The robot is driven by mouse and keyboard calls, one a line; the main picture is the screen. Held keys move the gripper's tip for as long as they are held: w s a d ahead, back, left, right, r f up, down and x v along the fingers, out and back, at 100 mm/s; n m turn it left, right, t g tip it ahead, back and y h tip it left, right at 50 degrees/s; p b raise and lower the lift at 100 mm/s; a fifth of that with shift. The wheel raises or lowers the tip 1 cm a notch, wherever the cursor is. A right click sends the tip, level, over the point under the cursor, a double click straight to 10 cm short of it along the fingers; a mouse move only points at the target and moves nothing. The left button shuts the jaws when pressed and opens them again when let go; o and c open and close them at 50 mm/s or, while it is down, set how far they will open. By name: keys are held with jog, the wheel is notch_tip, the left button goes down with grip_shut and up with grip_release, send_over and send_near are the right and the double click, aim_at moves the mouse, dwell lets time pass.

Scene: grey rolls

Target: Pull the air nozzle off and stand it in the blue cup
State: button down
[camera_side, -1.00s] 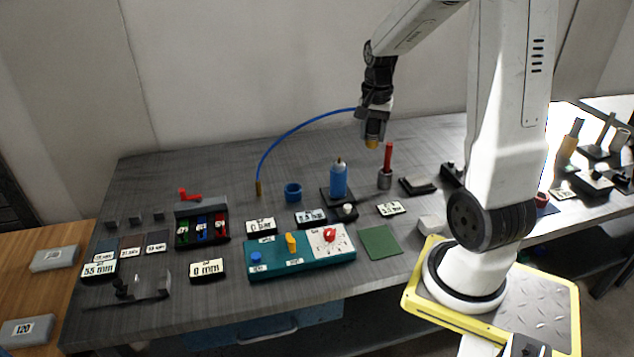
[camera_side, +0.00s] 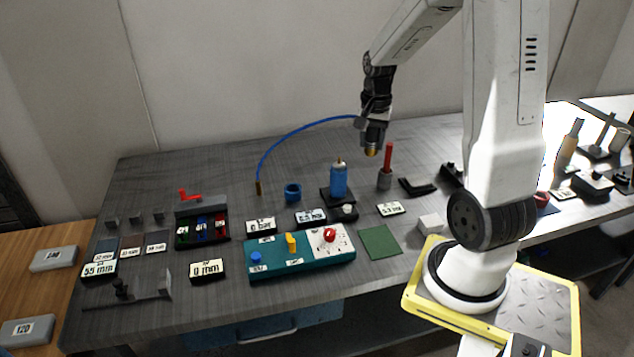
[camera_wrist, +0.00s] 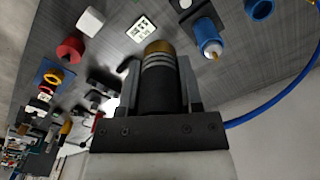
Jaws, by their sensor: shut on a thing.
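My gripper (camera_side: 372,145) hangs above the bench at the back, near the red-handled tool. It is shut on a dark cylindrical piece with silver rings and a brass-coloured end, which looks like the air nozzle (camera_wrist: 158,75); the brass end points down in the side view. A blue hose (camera_side: 300,132) arcs from a brass fitting (camera_side: 258,188) on the bench to my gripper; where it joins is hidden. The blue cup (camera_side: 292,191) stands on the bench left of and below my gripper, apart from it. It also shows at the wrist view's top edge (camera_wrist: 260,8).
A blue bottle (camera_side: 338,182) on a black base stands right of the cup. A red-handled tool (camera_side: 388,160) stands upright in a grey holder below and right of my gripper. A teal panel (camera_side: 300,262) with knobs lies in front. Several labelled blocks surround the cup.

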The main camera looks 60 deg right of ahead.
notch_tip(320, 180, down, 6)
dwell(1.3)
jog(key=shift+f, duration=0.1)
jog(key=w+f, duration=0.3)
jog(key=w, duration=0.9)
jog(key=w+d+f, duration=0.1)
jog(key=w+f, duration=0.2)
jog(key=w, duration=0.8)
jog(key=shift+w+d+f, duration=0.2)
jog(key=shift+w+f, duration=0.2)
jog(key=shift+f, duration=0.2)
jog(key=shift+f, duration=2.65)
jog(key=shift+f, duration=1.25)
